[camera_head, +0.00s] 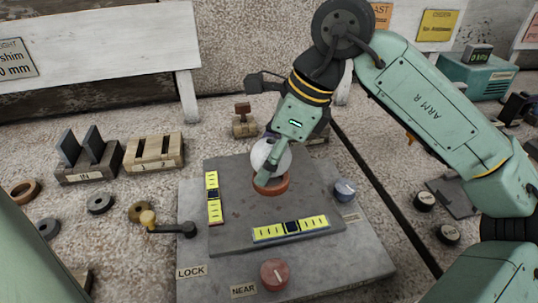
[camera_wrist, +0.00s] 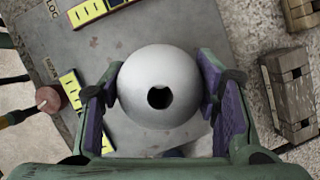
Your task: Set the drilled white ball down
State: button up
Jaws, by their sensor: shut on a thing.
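The drilled white ball (camera_wrist: 158,72) is between the two purple-padded fingers of my gripper (camera_wrist: 163,105) in the wrist view, with its dark hole facing the camera. In the head view the white ball (camera_head: 268,155) shows partly behind my gripper (camera_head: 270,165), which is shut on it. An orange-brown ring (camera_head: 270,185) lies on the grey plate (camera_head: 300,205) directly below the ball in the picture. I cannot tell whether the ball touches the ring, as a finger covers part of that place.
Two yellow levels (camera_head: 213,198) (camera_head: 290,228) lie on the plate. A red knob (camera_head: 274,274) is at the front and a blue-grey knob (camera_head: 345,190) at the right. Wooden blocks (camera_head: 154,153) stand behind left.

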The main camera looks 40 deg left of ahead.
jog(key=shift+f+b, duration=0.6)
jog(key=shift+f, duration=0.15)
jog(key=o, duration=1.4)
jog(key=shift+r, duration=0.1)
jog(key=shift+r+p, duration=1.3)
jog(key=shift+r, duration=0.7)
jog(key=shift+d+f, duration=0.1)
jog(key=shift+d, duration=0.05)
